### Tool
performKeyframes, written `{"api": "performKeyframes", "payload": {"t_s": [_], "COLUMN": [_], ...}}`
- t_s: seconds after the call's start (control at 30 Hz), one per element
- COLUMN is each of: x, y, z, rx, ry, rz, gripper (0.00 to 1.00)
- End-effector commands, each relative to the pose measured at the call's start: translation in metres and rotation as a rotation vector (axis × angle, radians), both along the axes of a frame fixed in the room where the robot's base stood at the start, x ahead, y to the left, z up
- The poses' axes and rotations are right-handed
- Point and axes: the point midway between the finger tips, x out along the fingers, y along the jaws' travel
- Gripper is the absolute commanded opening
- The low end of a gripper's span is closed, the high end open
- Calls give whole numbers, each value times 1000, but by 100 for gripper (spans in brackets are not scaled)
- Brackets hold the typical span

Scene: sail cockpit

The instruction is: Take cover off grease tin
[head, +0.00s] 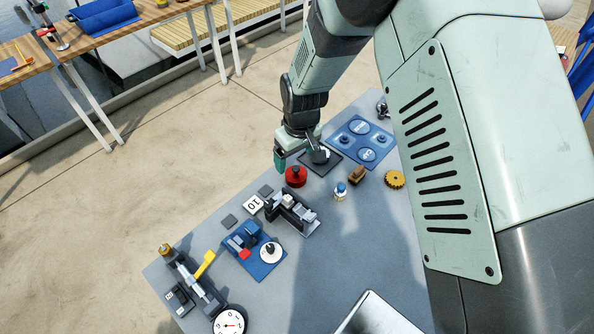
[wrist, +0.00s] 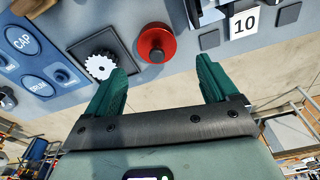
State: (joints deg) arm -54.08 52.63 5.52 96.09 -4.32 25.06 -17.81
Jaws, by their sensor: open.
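A round red tin with a knob on top (head: 295,178) stands on the grey table; I take it for the grease tin with its cover on. In the wrist view the red tin (wrist: 168,45) shows from above, with a darker round knob at its middle. My gripper (wrist: 162,66) is open, its two green fingers spread to either side of the tin's line and nothing between them. In the head view my gripper (head: 298,160) hangs just behind the tin. The tin lies beyond the fingertips in the wrist view; how high the fingers are above it I cannot tell.
A dark square plate with a white toothed disc (wrist: 98,66) is close by. A blue labelled board (head: 345,131), a brown block (head: 357,175), a blue-capped bottle (head: 340,191), a yellow gear (head: 395,179) and a dark fixture (head: 288,212) stand around. Bare table lies toward the front.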

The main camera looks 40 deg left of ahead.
Motion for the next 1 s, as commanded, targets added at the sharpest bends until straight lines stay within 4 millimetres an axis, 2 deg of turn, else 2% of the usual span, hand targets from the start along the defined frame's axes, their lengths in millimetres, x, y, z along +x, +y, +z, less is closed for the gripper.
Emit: {"api": "performKeyframes", "payload": {"t_s": [0.13,0.4,0.7,0.77,1.0], "x": [1,4,5,5,4], "y": [0,2,3,3,3], "z": [-12,-50,-54,-54,-54], "rx": [-2,-1,1,1,0], "ry": [0,0,-1,-1,-1], "rz": [0,0,-1,-1,-1], "gripper": [87,87,87,79,42]}}
